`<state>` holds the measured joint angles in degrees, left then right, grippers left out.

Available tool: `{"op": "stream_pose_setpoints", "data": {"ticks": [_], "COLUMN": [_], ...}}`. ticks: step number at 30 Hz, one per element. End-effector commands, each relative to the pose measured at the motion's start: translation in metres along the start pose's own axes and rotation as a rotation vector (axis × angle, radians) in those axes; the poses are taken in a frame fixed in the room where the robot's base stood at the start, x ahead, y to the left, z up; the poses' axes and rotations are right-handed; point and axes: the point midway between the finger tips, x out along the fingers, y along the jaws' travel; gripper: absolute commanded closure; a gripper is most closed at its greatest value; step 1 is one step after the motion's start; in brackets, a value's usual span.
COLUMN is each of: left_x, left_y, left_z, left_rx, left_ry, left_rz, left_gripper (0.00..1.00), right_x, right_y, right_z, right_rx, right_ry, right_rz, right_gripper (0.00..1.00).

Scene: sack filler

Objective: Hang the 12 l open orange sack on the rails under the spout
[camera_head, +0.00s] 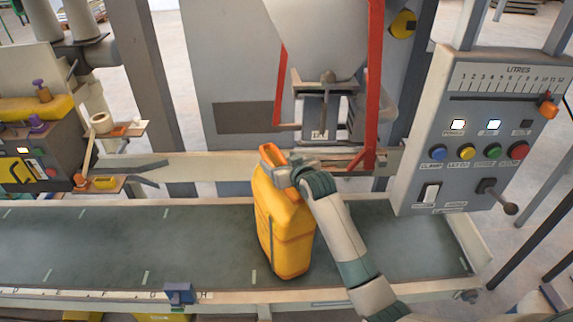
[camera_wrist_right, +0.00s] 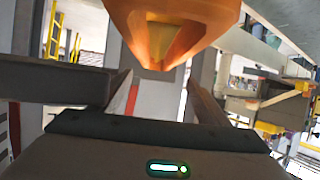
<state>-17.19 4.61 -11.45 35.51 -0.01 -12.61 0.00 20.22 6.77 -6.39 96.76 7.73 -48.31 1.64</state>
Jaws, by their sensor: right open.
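The orange sack (camera_head: 283,225) is upright over the belt, in front of and left of the spout (camera_head: 327,78). Its mouth (camera_head: 270,153) is open at the top. I cannot tell whether its bottom touches the belt. My right gripper (camera_head: 281,174) is at the upper part of the sack, just below the mouth. In the right wrist view the gripper (camera_wrist_right: 165,95) has its fingers apart, with orange material (camera_wrist_right: 172,25) above and between them. Rails (camera_head: 345,162) lie under the spout, behind and right of the sack, partly hidden by my right arm. My left gripper is not in view.
The belt (camera_head: 130,245) is clear to the left. A red frame (camera_head: 374,85) stands beside the spout. A control panel (camera_head: 478,130) with buttons and a lever is at the right. A blue block (camera_head: 180,292) sits on the front edge.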

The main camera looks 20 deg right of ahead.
Motion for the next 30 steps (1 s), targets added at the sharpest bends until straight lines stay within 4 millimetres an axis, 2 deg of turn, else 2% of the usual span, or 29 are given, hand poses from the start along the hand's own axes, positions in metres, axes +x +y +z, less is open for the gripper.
{"op": "stream_pose_setpoints", "data": {"ticks": [1, 5, 8, 24, 30], "left_x": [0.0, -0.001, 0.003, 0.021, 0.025], "left_y": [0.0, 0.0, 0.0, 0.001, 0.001], "left_z": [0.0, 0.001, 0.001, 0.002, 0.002], "left_rx": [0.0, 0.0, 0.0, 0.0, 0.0], "left_ry": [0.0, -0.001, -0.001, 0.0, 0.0], "left_rz": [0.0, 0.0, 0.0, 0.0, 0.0], "left_gripper": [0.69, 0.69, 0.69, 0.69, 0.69], "right_x": [0.0, -0.004, -0.013, -0.096, -0.117], "right_y": [-0.001, 0.0, 0.0, 0.0, 0.0], "right_z": [0.009, -0.001, 0.0, -0.005, -0.007], "right_rx": [0.006, 0.005, 0.004, 0.0, 0.0], "right_ry": [-0.02, -0.018, -0.014, -0.005, -0.004], "right_rz": [-0.001, -0.001, 0.0, 0.0, 0.0], "right_gripper": [0.3, 0.3, 0.3, 0.3, 0.3]}}
